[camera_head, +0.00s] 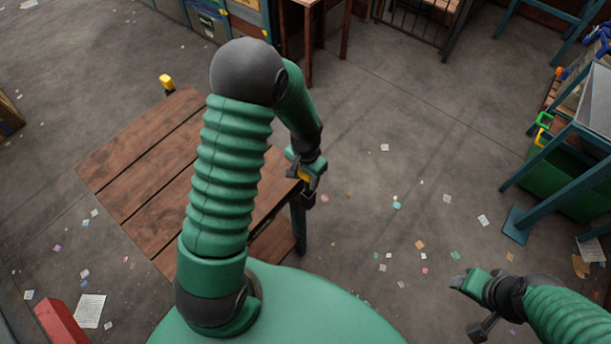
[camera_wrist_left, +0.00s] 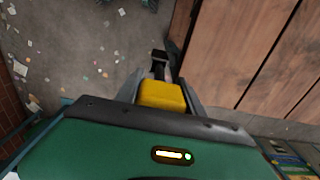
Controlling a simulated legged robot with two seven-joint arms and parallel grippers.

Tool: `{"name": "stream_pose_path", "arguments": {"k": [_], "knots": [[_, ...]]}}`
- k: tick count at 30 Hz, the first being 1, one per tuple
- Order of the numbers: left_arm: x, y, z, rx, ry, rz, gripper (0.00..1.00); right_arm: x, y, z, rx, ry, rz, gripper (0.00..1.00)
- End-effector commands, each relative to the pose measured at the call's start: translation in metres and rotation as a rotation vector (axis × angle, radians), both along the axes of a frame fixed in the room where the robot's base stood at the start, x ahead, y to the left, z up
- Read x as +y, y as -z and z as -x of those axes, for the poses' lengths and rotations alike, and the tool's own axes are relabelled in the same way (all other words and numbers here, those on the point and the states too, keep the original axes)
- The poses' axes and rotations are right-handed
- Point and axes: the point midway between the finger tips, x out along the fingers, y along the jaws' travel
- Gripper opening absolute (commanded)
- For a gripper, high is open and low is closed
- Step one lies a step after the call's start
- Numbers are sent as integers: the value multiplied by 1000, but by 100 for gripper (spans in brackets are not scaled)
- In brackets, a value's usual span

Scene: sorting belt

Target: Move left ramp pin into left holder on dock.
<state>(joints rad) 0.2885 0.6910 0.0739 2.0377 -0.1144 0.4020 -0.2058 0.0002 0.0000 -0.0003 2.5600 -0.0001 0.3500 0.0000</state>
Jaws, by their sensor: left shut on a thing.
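My left gripper (camera_head: 306,184) is at the right side of the wooden table, near its edge, and shut on a yellow pin (camera_head: 304,174). In the left wrist view the pin's yellow block (camera_wrist_left: 162,95) sits between the fingers, with a dark part sticking out beyond it. A second yellow-topped piece with a dark base (camera_head: 167,82) stands at the far corner of the table. I cannot tell which parts are the ramp or the dock's left holder. My right gripper (camera_head: 474,304) is low at the bottom right, away from the table; its jaws are unclear.
The wooden table (camera_head: 140,165) is partly hidden behind my left arm. A blue-framed stand (camera_head: 560,135) with a green bin (camera_head: 570,185) is at the right. Shelving with bins (camera_head: 210,22) is at the back. The floor between is open, with scattered paper scraps.

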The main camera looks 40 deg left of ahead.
Motion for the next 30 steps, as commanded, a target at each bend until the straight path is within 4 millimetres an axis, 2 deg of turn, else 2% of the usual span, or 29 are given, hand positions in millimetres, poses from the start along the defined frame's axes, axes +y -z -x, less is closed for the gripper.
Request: {"name": "stream_pose_path", "arguments": {"k": [30], "knots": [[7, 43, -1, -2, -5, -4, 0, 0, 30, 0, 0, 0, 0, 54]]}}
